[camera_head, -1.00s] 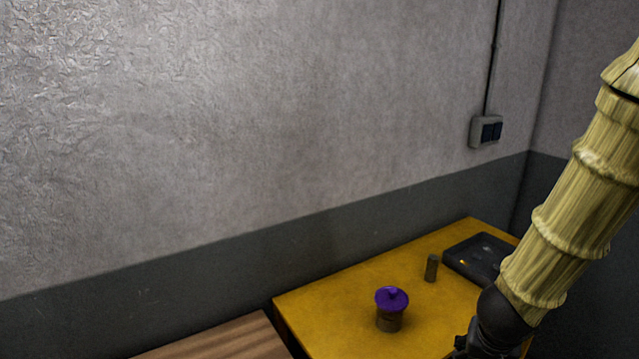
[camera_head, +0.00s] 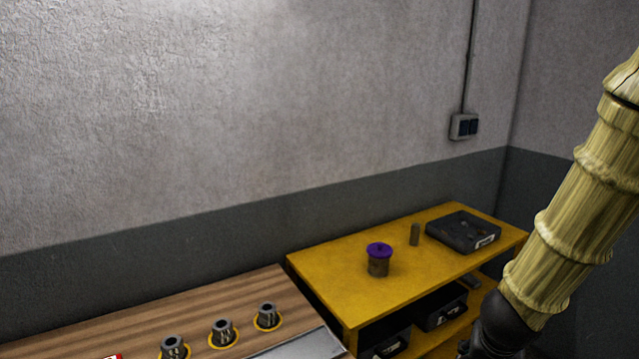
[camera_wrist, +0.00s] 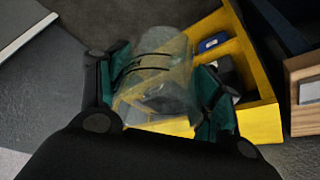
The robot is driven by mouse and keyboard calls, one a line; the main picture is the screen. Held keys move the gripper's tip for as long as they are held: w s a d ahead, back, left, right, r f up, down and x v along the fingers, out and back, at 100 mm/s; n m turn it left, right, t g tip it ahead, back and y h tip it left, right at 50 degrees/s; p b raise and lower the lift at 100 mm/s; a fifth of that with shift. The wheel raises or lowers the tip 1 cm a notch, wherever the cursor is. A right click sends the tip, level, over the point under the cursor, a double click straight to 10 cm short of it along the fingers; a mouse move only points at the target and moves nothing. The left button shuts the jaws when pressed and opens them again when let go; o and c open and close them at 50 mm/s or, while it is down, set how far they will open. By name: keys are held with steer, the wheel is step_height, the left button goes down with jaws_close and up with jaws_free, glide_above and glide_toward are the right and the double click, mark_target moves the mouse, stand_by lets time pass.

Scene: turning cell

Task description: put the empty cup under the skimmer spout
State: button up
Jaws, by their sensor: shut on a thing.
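My gripper (camera_wrist: 162,90) is shut on a clear, see-through cup (camera_wrist: 158,75) in the wrist view. The cup sits between the two green-padded fingers, and dark lines show on its side. It looks empty, and the floor and a yellow shelf unit show through and behind it. In the head view only my arm shows at the right; the fingertips and the cup are out of that view. No skimmer spout can be made out in either view.
A yellow shelf unit (camera_head: 335,285) holds a purple-lidded jar (camera_head: 378,262), a small cylinder (camera_head: 415,234) and a black tray (camera_head: 462,232). Left of it, a wooden bench (camera_head: 120,325) carries metal holders (camera_head: 222,332) in yellow rings. A switch box (camera_head: 464,126) is on the wall.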

steer(key=w+a+f+n+y, duration=0.2)
steer(key=w+a+f+n, duration=0.3)
steer(key=w+a+f, duration=0.9)
steer(key=s+f, duration=0.5)
steer(key=s, duration=0.2)
steer(key=shift+s+a+f, duration=0.2)
steer(key=shift+a, duration=0.15)
steer(key=shift+d, duration=0.1)
